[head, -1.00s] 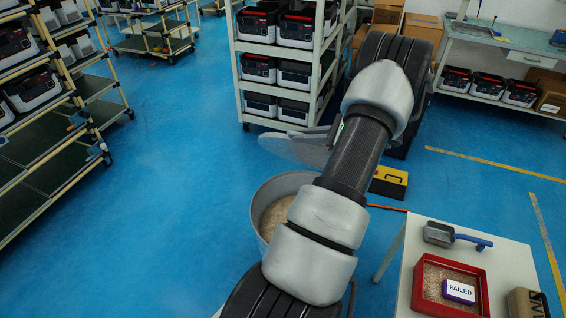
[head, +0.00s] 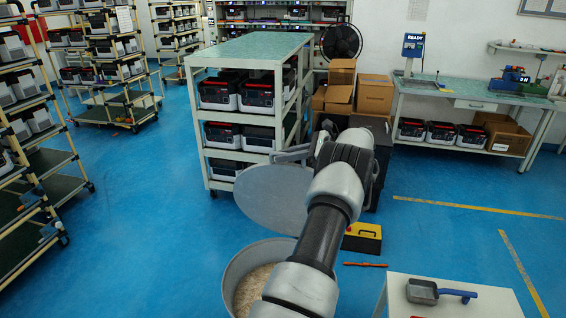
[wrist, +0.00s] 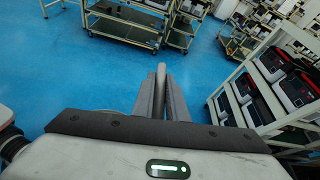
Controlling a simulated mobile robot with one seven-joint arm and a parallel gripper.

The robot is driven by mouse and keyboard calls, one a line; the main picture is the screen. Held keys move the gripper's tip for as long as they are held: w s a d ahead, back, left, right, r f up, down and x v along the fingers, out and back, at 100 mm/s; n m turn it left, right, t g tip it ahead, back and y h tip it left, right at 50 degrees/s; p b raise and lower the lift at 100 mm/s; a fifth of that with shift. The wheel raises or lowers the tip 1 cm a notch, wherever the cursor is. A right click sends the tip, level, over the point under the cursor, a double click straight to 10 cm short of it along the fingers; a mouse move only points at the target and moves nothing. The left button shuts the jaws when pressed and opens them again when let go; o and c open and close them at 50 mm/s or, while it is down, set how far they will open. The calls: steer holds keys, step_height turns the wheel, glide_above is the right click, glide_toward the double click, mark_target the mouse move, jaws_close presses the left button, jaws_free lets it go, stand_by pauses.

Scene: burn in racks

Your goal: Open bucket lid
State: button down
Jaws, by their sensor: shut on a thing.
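The bucket (head: 236,274) is a grey round tub with pale grainy contents. It stands open on the floor at lower middle in the head view, partly hidden by my arm. Its lid (head: 270,197) is a grey disc, tilted and raised above and behind the bucket, apart from its rim as far as I can see. My gripper (head: 303,155) is at the lid's upper side, partly hidden by my wrist. In the wrist view the fingers (wrist: 161,100) are shut on a grey bar, which seems to be the lid's handle.
A shelf rack (head: 237,142) of boxed units stands close behind the lid. Blue floor left of the bucket is clear.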

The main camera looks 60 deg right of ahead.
steer(key=shift+w+d+r, duration=0.1)
steer(key=shift+w+d, duration=0.05)
steer(key=shift+d, duration=0.35)
steer(key=c, duration=1.8)
jaws_free()
steer(key=shift+o, duration=0.2)
steer(key=v, duration=0.7)
steer(key=shift+s+d, duration=0.1)
steer(key=shift+s, duration=0.15)
